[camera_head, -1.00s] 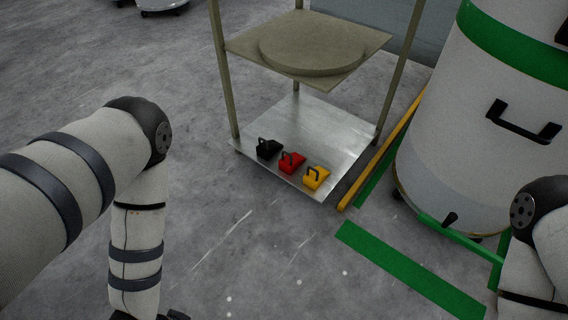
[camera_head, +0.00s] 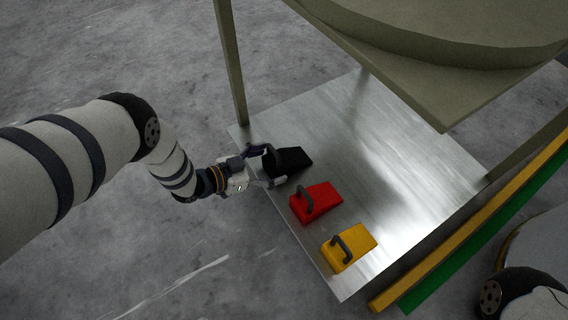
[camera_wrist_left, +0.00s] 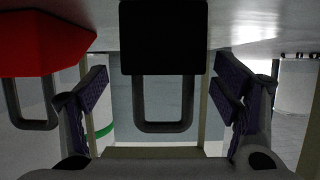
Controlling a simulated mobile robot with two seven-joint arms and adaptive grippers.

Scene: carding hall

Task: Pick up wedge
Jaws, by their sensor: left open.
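Three wedges with loop handles sit in a row on the metal lower shelf (camera_head: 400,165). The black wedge (camera_head: 292,160) is at the far left end, the red wedge (camera_head: 318,203) in the middle, the yellow wedge (camera_head: 356,250) nearest. My left gripper (camera_head: 267,166) is open at the handle end of the black wedge. In the left wrist view, the picture is upside down; the black wedge (camera_wrist_left: 164,35) and its handle (camera_wrist_left: 164,127) show between the spread fingers. The red wedge (camera_wrist_left: 40,42) is off to the left there. My right gripper is out of view.
The stand's upper shelf (camera_head: 440,40) overhangs the lower one. A post (camera_head: 231,65) rises just beyond the black wedge. Open floor lies at left.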

